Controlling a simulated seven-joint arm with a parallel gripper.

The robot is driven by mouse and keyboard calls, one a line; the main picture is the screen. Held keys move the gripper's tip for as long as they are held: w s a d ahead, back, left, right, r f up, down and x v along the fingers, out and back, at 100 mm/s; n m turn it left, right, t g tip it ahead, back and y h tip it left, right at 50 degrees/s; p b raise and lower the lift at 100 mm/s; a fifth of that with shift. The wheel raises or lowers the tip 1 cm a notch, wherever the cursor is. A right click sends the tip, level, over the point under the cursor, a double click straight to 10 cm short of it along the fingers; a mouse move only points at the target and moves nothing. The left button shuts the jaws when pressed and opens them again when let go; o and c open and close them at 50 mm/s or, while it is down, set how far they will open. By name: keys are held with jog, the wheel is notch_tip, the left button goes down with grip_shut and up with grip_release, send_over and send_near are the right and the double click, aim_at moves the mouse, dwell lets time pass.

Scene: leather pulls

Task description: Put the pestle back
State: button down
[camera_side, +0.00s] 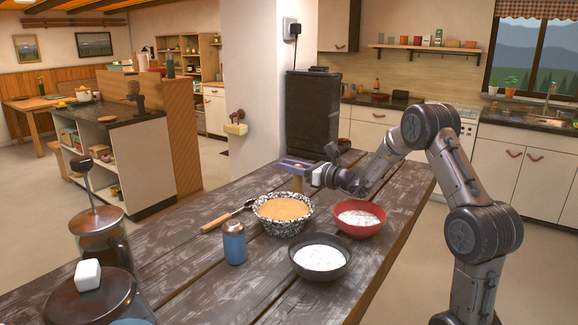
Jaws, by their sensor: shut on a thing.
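My gripper (308,174) is at the far side of the dark wooden table, just behind the speckled bowl. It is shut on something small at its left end. A light wooden upright piece (298,184) with a flat purplish part (291,165) on top shows right at the fingers. I cannot tell whether this is the pestle, or whether it touches the table. The fingertips are too small to see clearly. No other pestle or mortar can be made out.
The speckled bowl (283,228) holds something orange-brown. A red bowl (358,231) and a dark bowl (319,276) hold white stuff. A blue shaker (234,242), a wooden-handled tool (222,219) and lidded jars (101,235) stand or lie to the left. The table's front middle is clear.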

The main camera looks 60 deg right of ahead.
jog(key=c, duration=0.6)
grip_release()
jog(key=shift+c, duration=0.2)
